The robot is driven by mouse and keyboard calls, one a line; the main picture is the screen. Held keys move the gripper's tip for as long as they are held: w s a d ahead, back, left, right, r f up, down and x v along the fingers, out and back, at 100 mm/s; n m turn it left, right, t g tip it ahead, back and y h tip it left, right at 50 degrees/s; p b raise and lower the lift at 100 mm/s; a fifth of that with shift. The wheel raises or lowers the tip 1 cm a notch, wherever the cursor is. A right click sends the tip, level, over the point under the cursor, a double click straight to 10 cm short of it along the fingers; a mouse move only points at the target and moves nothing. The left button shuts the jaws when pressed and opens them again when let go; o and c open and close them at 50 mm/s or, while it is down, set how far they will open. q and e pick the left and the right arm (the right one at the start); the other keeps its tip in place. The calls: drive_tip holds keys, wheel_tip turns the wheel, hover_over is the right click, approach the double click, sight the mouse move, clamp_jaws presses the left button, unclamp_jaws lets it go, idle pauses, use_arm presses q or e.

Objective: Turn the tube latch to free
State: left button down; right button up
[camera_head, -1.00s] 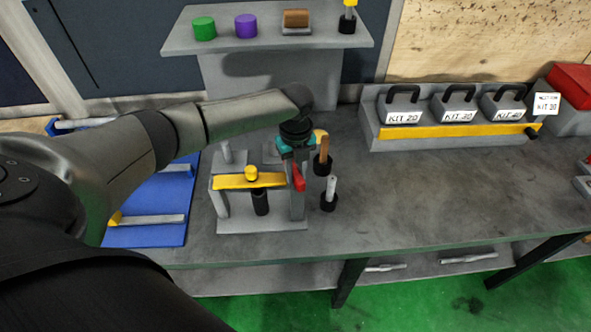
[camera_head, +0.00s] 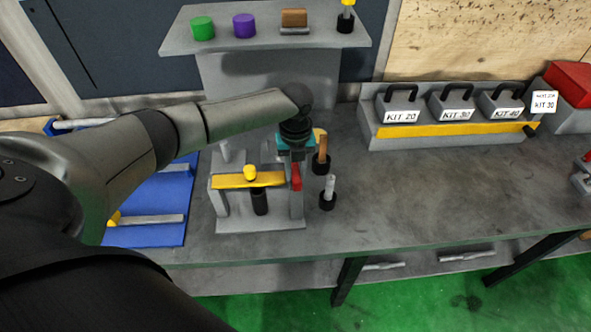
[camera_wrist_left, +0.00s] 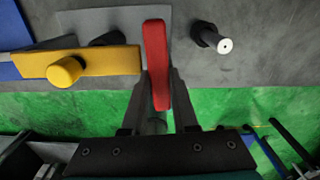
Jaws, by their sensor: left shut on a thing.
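The red latch lever (camera_head: 296,177) is on the right post of a grey stand (camera_head: 262,222) on the bench. My left gripper (camera_head: 296,162) comes down over it from above and is shut on it. In the left wrist view the red lever (camera_wrist_left: 156,65) lies between the two fingers (camera_wrist_left: 157,100), nearly upright in the picture. A yellow bar (camera_head: 228,181) with a yellow knob (camera_head: 250,172) spans the stand to the left of the lever. A black cylinder (camera_head: 260,203) hangs below the bar. The lever's pivot is hard to make out. My right gripper is out of view.
Two tools in black holders, one with a brown handle (camera_head: 322,150) and one grey (camera_head: 329,187), stand close to the right. A blue mat (camera_head: 150,233) lies left. The kit rack (camera_head: 440,134) stands back right. The bench between is clear.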

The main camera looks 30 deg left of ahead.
sight(296, 171)
use_arm(q)
drive_tip(key=c, duration=0.7)
unclamp_jaws()
drive_tip(key=shift+r, duration=0.1)
wheel_tip(296, 171, up, 15)
drive_tip(key=shift+r, duration=0.1)
